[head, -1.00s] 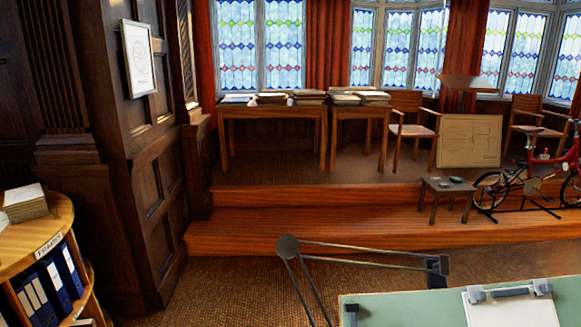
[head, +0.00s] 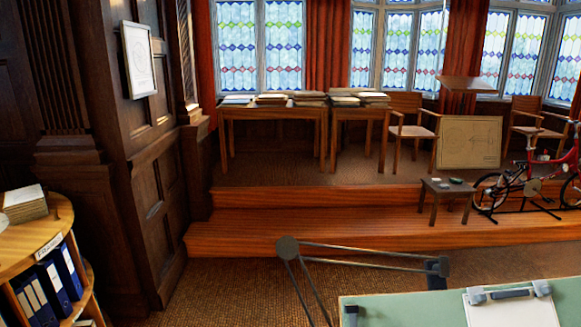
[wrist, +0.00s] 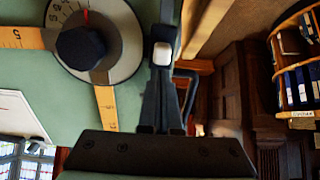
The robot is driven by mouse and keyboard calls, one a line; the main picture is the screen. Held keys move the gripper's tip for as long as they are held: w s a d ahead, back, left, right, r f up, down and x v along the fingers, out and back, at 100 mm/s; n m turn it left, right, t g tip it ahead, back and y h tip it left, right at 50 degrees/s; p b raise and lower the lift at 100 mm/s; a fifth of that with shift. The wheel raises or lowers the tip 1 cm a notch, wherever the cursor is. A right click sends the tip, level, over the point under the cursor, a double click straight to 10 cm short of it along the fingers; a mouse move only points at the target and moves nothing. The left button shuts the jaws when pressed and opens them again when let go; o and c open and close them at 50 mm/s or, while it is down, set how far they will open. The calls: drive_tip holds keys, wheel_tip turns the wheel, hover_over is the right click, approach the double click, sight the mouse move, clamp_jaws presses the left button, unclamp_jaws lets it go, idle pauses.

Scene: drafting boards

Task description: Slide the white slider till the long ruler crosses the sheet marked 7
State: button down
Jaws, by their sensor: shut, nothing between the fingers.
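In the wrist view, my gripper (wrist: 164,72) is shut and empty over the edge of the green board (wrist: 120,118). A small white rounded piece (wrist: 162,54), seemingly the white slider, shows at its fingertips, in front of a dark upright strip. I cannot tell whether they touch. To the left is a round dial with a dark knob (wrist: 80,48) and a red mark. A yellow ruler (wrist: 20,38) runs left from it, and another yellow ruler (wrist: 105,105) runs down. A white sheet (wrist: 18,118) lies at the left; no 7 is readable. The head view does not show my gripper.
In the head view, the green board (head: 400,307) is at the lower right with a clipped white sheet (head: 510,311). A jointed grey linkage (head: 365,250) stands behind it. A binder shelf (head: 50,225) is at the left. Wooden steps (head: 320,232) and a bicycle (head: 535,185) stand beyond.

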drive_tip(key=shift+w+f, duration=0.15)
drive_tip(key=shift+f, duration=0.05)
drive_tip(key=shift+w+f+b, duration=0.35)
drive_tip(key=shift+w+b, duration=0.05)
drive_tip(key=shift+b, duration=0.25)
drive_tip(key=shift+s+f, duration=0.4)
drive_tip(key=shift+s, duration=0.05)
idle(0.7)
drive_tip(key=shift+w+r, duration=0.5)
drive_tip(key=shift+r, duration=0.1)
drive_tip(key=shift+s+r+p, duration=0.15)
drive_tip(key=shift+r+p, duration=0.2)
drive_tip(key=shift+p, duration=0.3)
drive_tip(key=p+v, duration=0.5)
drive_tip(key=v, duration=0.1)
drive_tip(key=shift+s, duration=0.2)
drive_tip(key=shift+f, duration=0.1)
